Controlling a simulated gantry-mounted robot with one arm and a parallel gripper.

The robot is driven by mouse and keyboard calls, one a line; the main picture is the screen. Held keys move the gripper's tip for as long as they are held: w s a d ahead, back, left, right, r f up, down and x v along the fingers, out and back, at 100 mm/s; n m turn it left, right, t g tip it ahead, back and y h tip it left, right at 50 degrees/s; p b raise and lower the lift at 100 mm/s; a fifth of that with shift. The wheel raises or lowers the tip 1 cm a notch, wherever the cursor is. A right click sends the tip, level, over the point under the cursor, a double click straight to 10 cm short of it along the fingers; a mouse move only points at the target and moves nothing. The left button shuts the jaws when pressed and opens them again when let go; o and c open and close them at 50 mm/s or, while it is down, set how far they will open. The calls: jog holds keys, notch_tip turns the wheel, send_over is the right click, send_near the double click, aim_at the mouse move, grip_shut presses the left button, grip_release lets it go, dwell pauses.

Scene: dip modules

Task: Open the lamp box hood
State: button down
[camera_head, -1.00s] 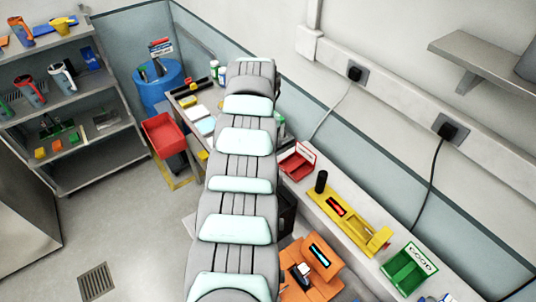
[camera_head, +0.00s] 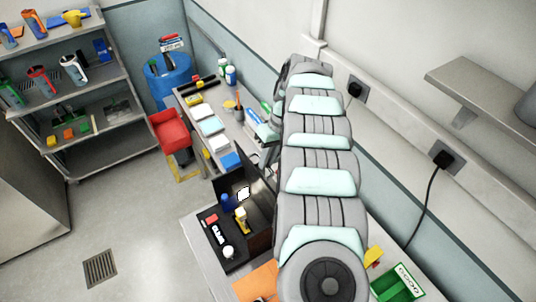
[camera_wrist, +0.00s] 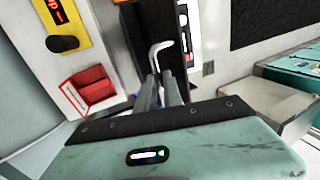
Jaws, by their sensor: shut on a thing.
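The lamp box (camera_head: 215,262) is black and stands on the bench in the head view, left of my arm. Its dark panels (camera_head: 262,215) stand upright, and small items and a bright white patch show in front of them. I cannot tell exactly how far the hood is raised. In the wrist view a pale hooked handle (camera_wrist: 158,50) stands against a dark panel (camera_wrist: 134,38). My gripper (camera_wrist: 160,88) is shut on this handle, one finger on each side. My arm hides the gripper in the head view.
A red bin (camera_wrist: 88,88) and a yellow fixture (camera_wrist: 62,28) lie left of the gripper in the wrist view. A green tray (camera_head: 398,284) sits at the lower right of the head view. Shelving (camera_head: 105,155) stands at the left; the floor before it is clear.

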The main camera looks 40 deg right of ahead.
jog(key=shift+s+d, duration=0.1)
jog(key=shift+s, duration=0.15)
jog(key=c, duration=1.8)
grip_release()
jog(key=shift+s+f, duration=0.1)
jog(key=o, duration=0.3)
